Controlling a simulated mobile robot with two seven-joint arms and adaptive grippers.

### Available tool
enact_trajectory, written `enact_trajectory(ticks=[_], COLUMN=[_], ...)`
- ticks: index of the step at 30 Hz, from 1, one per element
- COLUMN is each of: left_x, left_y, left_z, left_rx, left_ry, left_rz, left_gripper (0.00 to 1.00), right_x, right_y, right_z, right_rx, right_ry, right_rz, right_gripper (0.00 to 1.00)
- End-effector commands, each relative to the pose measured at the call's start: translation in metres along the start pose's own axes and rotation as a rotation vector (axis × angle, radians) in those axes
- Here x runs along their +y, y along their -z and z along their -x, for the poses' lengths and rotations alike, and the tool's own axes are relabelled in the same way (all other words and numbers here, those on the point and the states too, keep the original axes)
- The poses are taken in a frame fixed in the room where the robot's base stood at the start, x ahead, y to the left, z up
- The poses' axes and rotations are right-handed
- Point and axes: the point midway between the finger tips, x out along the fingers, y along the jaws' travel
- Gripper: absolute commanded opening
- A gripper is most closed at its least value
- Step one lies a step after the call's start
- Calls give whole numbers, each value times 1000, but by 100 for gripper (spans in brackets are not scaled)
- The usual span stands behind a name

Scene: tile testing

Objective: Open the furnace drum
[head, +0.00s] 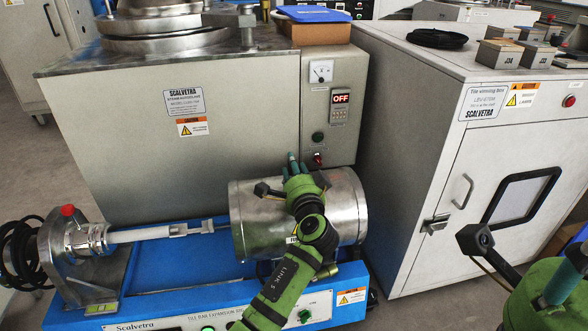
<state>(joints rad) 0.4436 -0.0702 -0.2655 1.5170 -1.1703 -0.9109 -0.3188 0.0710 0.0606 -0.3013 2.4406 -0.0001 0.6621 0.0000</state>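The furnace drum (254,228) is a shiny metal cylinder lying on its side on the blue base (160,272) of the bar expansion machine. It looks closed from here. My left gripper (293,163) is at the top of the drum, with its arm crossing in front of the drum's middle. Its teal fingers point away from me and are partly hidden by the wrist, so their opening and any contact are unclear. My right wrist is at the lower right corner, away from the drum. The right fingers are mostly outside the picture.
A white viewing box (410,170) stands to the right. A metal rod (140,234) runs from the drum to the left end stand (75,255). Black coiled cable hangs beyond it.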

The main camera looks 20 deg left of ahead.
Motion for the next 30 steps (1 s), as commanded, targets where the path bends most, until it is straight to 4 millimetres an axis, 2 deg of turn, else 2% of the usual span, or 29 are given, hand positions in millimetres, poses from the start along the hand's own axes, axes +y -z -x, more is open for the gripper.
enact_trajectory(ticks=[8,11,21,25,30], left_x=[1,2,1,0,0], left_y=[0,0,0,0,0], left_z=[2,11,64,74,75], left_rx=[0,2,1,0,0], left_ry=[-1,-2,-2,-1,0], left_rz=[0,1,0,0,0], left_gripper=[39,39,39,39,39], right_x=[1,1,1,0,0], right_y=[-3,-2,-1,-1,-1], right_z=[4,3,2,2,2], right_rx=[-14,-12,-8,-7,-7], right_ry=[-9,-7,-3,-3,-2], right_rz=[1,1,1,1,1], right_gripper=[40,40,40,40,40])
